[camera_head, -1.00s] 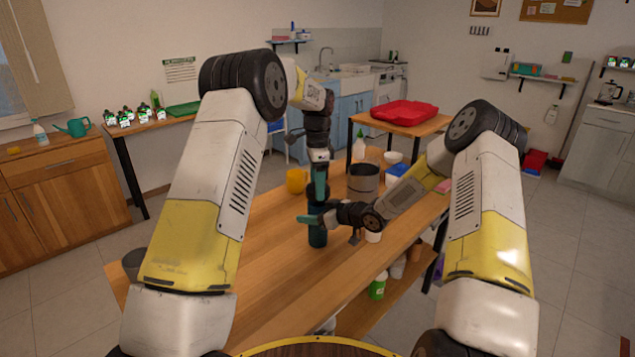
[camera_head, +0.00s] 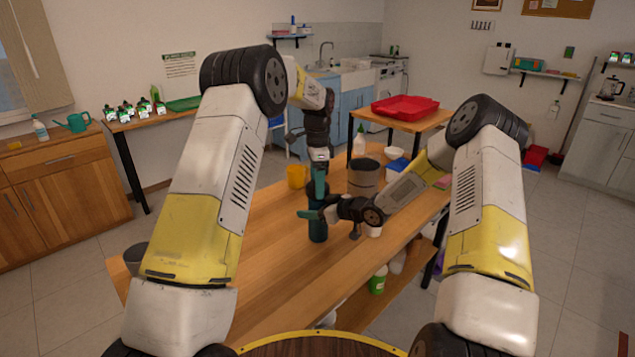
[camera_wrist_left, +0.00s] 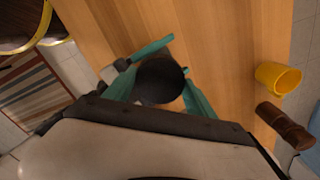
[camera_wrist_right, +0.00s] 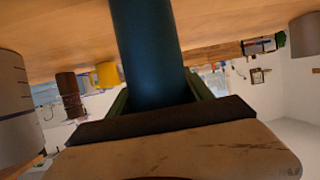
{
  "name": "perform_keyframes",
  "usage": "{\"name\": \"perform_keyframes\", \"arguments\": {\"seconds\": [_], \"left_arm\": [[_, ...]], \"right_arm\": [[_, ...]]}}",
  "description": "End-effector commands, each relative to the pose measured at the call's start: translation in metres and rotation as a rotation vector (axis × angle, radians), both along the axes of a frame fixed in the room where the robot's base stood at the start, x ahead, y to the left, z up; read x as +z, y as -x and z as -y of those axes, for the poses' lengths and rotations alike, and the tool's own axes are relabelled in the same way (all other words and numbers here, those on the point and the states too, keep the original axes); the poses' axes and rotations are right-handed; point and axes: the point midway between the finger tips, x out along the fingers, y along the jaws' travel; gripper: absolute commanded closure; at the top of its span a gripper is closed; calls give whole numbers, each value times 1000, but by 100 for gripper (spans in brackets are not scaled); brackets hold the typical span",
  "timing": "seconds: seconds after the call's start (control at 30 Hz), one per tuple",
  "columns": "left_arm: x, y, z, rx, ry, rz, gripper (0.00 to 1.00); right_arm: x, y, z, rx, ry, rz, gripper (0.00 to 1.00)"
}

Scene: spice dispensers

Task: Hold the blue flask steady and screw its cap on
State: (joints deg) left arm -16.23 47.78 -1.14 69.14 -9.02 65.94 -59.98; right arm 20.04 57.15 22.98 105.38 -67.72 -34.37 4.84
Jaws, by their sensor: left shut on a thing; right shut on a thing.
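The blue flask (camera_head: 318,232) stands upright on the wooden table in the head view. It also fills the middle of the right wrist view (camera_wrist_right: 150,55). My right gripper (camera_head: 314,214) reaches in from the right and is shut on the flask's body, with a finger on each side. My left gripper (camera_head: 318,190) points down from above the flask. In the left wrist view its green fingers are shut around the dark round cap (camera_wrist_left: 159,80). The cap is in line over the flask; how far it is seated on the neck is hidden by the fingers.
A white cup (camera_head: 374,230) stands close by my right gripper.

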Motion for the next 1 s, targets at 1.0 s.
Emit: {"name": "perform_keyframes", "arguments": {"seconds": [1.0], "left_arm": [[-8,2,6,-1289,11,-8,74]], "right_arm": [[1,-1,-2,2,-1,2,100]]}}
